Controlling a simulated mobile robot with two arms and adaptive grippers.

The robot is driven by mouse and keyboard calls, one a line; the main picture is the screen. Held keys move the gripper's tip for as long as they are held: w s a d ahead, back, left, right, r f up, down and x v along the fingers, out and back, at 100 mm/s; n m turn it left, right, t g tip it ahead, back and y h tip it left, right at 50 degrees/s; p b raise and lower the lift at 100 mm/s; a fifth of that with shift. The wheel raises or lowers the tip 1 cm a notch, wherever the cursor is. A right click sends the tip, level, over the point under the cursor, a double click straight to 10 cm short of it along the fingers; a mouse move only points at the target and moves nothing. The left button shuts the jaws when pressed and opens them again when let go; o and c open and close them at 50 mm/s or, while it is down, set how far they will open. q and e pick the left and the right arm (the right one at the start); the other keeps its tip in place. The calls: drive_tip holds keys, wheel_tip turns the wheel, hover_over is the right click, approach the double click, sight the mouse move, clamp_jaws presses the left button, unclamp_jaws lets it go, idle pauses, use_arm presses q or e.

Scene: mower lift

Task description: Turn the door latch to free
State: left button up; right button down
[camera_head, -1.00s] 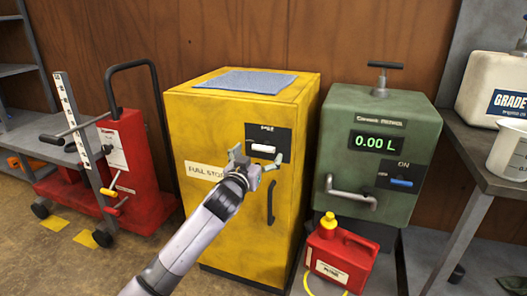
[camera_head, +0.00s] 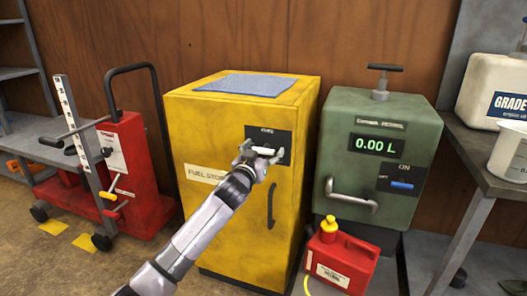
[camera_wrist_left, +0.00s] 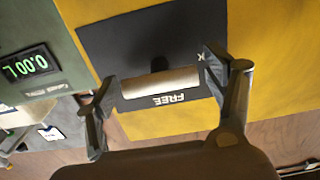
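The door latch (camera_wrist_left: 160,83) is a pale bar on a dark plate (camera_head: 270,134) on the front of the yellow fuel cabinet (camera_head: 222,130). The bar lies level in the head view. The word FREE (camera_wrist_left: 170,99) shows upside down beside it in the left wrist view; another label is mostly hidden by a finger. My left gripper (camera_head: 261,153) is at the latch, its fingers (camera_wrist_left: 160,66) spread, one beyond each end of the bar. They are not closed on it, and I cannot tell whether they touch it. My right gripper is not in view.
A dark door handle (camera_head: 270,206) is below the latch. A green petrol dispenser (camera_head: 378,165) reading 0.00 L stands to the right, with a red can (camera_head: 341,258) before it. A red lift (camera_head: 138,170) stands left. A blue cloth (camera_head: 246,84) lies on the cabinet.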

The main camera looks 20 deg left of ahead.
use_arm(q)
drive_tip(key=c, duration=0.7)
drive_tip(key=shift+p, duration=0.3)
drive_tip(key=shift+r+m+p, duration=0.15)
drive_tip(key=shift+m+p, duration=0.8)
drive_tip(key=shift+m, duration=0.45)
drive_tip(key=m+p, duration=0.3)
drive_tip(key=m, duration=0.1)
drive_tip(key=shift+p, duration=0.35)
drive_tip(key=m+p, duration=0.2)
drive_tip(key=m, duration=0.1)
drive_tip(key=shift+d+m, duration=0.1)
drive_tip(key=shift+m, duration=0.2)
drive_tip(key=m+p, duration=0.1)
drive_tip(key=m, duration=0.3)
drive_tip(key=shift+f+m+p, duration=0.15)
drive_tip(key=shift+m+p, duration=0.2)
drive_tip(key=shift+m, duration=0.6)
drive_tip(key=shift+f+m+p, duration=0.1)
drive_tip(key=shift+m+p, duration=0.25)
drive_tip(key=shift+m, duration=0.6)
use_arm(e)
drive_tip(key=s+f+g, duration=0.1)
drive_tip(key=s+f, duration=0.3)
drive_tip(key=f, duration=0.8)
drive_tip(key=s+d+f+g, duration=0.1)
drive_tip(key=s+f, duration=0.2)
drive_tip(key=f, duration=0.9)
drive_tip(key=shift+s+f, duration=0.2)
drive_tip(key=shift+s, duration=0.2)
